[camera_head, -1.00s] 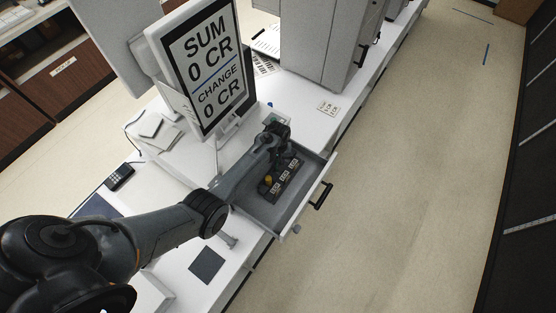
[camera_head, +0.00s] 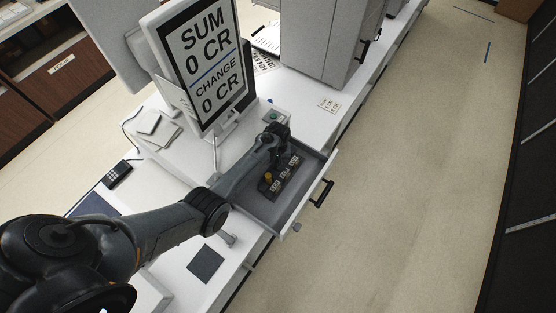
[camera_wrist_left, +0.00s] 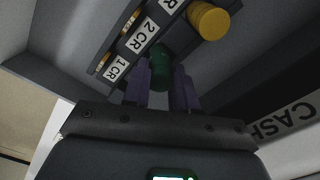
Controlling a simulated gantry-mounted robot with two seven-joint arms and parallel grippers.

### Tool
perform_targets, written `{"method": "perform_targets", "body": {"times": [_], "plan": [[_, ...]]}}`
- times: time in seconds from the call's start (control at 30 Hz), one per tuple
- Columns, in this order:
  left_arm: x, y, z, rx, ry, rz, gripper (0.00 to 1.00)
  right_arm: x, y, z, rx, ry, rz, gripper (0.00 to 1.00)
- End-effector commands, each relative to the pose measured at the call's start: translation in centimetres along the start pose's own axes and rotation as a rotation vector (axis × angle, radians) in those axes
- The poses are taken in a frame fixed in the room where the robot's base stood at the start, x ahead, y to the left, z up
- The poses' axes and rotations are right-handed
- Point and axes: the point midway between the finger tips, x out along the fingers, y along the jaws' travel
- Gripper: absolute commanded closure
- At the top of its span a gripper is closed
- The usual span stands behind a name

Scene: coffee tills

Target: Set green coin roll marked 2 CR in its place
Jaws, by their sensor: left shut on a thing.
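The green coin roll (camera_wrist_left: 160,68) is between the purple-looking fingertips of my left gripper (camera_wrist_left: 161,84), which is shut on it. In the left wrist view, the roll is beside the label reading 2 CR (camera_wrist_left: 140,38) on the dark coin tray (camera_wrist_left: 97,66). I cannot tell whether the roll touches the tray. In the head view, my left gripper (camera_head: 274,140) is over the open cash drawer (camera_head: 262,212), and the green roll is hidden there. The coin tray (camera_head: 284,188) lies in the drawer. My right gripper is out of view.
A yellow coin roll (camera_wrist_left: 208,20) is close to the green one. The drawer's front wall and black handle (camera_head: 322,193) are on the right. The SUM/CHANGE screen (camera_head: 207,70) stands behind my arm. A dark square pad (camera_head: 206,264) lies on the counter. Open floor lies to the right.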

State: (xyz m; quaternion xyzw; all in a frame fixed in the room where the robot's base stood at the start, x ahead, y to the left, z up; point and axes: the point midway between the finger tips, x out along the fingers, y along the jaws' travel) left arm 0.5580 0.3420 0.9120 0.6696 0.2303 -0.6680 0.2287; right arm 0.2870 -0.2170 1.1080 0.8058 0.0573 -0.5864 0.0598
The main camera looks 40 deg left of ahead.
Motion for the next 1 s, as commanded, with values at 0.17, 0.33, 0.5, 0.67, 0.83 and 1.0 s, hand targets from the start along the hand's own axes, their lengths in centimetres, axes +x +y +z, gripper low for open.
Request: {"method": "perform_targets", "body": {"times": [0.17, 0.33, 0.5, 0.67, 0.83, 1.0], "plan": [[0.62, 0.03, -0.02, 0.000, 0.000, 0.001, 1.00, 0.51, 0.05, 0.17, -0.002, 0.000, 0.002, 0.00], [1.06, 0.04, -0.03, 0.000, 0.001, 0.001, 1.00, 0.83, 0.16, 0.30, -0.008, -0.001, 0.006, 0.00], [1.19, 0.04, -0.03, 0.000, 0.001, 0.001, 1.00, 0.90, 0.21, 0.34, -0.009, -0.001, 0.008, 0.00], [1.17, 0.03, -0.03, 0.000, 0.001, 0.001, 1.00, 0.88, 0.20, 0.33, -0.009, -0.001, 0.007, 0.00], [1.17, 0.03, -0.02, 0.000, 0.001, 0.001, 0.65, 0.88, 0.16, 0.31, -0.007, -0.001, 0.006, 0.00], [1.18, 0.02, -0.02, 0.000, 0.001, 0.000, 0.43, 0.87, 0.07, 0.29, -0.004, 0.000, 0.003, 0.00]]}}
